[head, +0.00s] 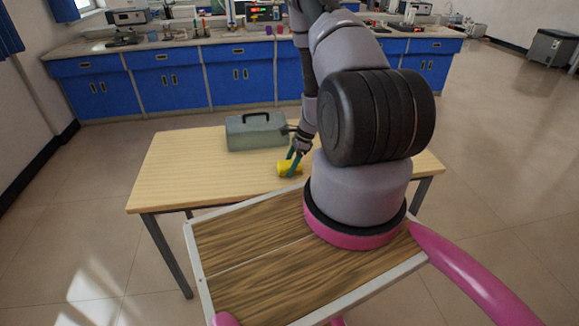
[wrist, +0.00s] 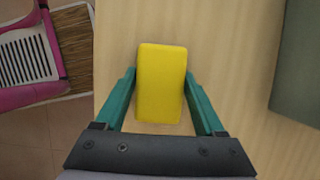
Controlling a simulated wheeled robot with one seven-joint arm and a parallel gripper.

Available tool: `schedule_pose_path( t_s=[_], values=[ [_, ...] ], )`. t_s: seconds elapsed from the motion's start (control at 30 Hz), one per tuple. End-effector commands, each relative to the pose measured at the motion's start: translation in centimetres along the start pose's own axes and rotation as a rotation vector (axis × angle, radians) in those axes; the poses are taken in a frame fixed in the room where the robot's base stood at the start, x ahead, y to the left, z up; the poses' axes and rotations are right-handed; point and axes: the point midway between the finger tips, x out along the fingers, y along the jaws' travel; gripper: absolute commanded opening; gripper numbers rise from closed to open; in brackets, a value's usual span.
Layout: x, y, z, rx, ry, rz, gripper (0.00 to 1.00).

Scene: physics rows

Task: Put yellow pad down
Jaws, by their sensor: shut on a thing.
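The yellow pad (head: 289,169) is at my gripper, over the light wooden table (head: 190,170). In the wrist view the yellow pad (wrist: 161,84) lies between the two green fingers, its long side running away from the palm. My gripper (head: 295,164) is shut on the pad. The fingers of my gripper (wrist: 160,88) sit at the pad's left and right sides. I cannot tell whether the pad touches the tabletop. Part of the pad is hidden behind a finger in the head view.
A grey-green toolbox (head: 256,132) with a black handle stands on the table behind my gripper. It shows at the right of the wrist view (wrist: 299,75). The table's left part is clear. Blue lab cabinets (head: 180,85) line the back.

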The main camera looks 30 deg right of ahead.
Motion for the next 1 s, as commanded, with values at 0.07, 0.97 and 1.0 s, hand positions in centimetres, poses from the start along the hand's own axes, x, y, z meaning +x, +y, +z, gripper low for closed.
schedule_pose_path(
  t_s=[0.07,0.97,1.0],
  values=[
    [0.31,0.00,-0.13,0.001,0.000,0.000,0.00],
    [1.19,0.44,-0.51,0.000,0.004,0.009,1.00],
    [1.19,0.46,-0.51,0.000,0.004,0.009,1.00]
  ],
)
